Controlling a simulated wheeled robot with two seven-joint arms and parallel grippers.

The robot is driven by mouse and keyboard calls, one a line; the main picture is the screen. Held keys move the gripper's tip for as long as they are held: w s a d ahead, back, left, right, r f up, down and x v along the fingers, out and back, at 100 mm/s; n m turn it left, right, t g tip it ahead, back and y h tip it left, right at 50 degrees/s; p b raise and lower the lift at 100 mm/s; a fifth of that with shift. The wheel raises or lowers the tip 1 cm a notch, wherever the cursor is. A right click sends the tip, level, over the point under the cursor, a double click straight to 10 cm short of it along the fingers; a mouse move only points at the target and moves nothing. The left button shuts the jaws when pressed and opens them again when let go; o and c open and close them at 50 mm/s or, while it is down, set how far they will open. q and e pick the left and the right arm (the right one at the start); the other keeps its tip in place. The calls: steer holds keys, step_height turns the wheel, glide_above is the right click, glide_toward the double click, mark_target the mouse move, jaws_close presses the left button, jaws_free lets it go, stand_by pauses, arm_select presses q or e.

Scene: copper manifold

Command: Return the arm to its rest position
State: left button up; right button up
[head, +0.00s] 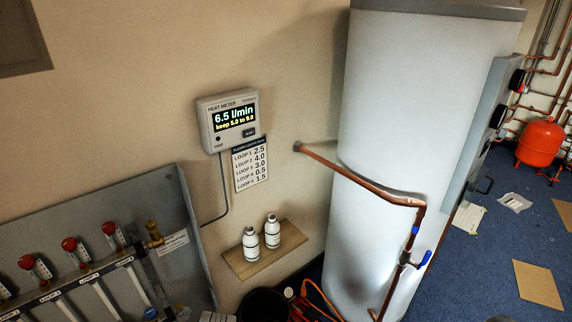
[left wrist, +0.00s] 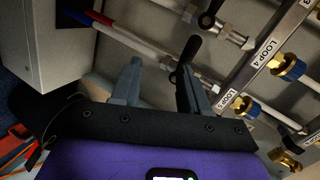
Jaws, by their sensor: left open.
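My left gripper (left wrist: 160,72) shows in the left wrist view, its two grey fingers apart. I see nothing held between them. A dark, lever-like part (left wrist: 187,52) is close to the right finger; I cannot tell whether they touch. Neither gripper shows in the head view, where the manifold panel (head: 150,190) with several red-capped valves fills the lower left.
A heat meter (head: 228,120) reading 6.5 l/min hangs above a loop chart (head: 251,164). Two white bottles stand on a wooden shelf (head: 265,252). A tall grey cylinder (head: 400,120) with a copper pipe (head: 365,183) stands right. Brass fittings (left wrist: 243,106) line the manifold.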

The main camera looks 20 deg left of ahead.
arm_select(q)
steer(key=w+d+r+n+g+h+p, duration=0.1)
steer(key=w+d+n+g+h, duration=0.3)
steer(key=d, duration=0.7)
steer(key=d+r+n+h, duration=0.1)
steer(key=d+n+h, duration=0.2)
steer(key=d+h, duration=0.55)
steer(key=s+d+r+g+h, duration=0.1)
steer(key=s+d+r, duration=0.1)
steer(key=d+r, duration=0.3)
steer(key=s+d+r+g+h, duration=0.1)
steer(key=d+r, duration=0.4)
steer(key=d, duration=0.7)
steer(key=shift+s+h+p, duration=0.3)
steer(key=shift+s+h, duration=0.25)
steer(key=shift+h, duration=0.2)
steer(key=shift+r, duration=0.1)
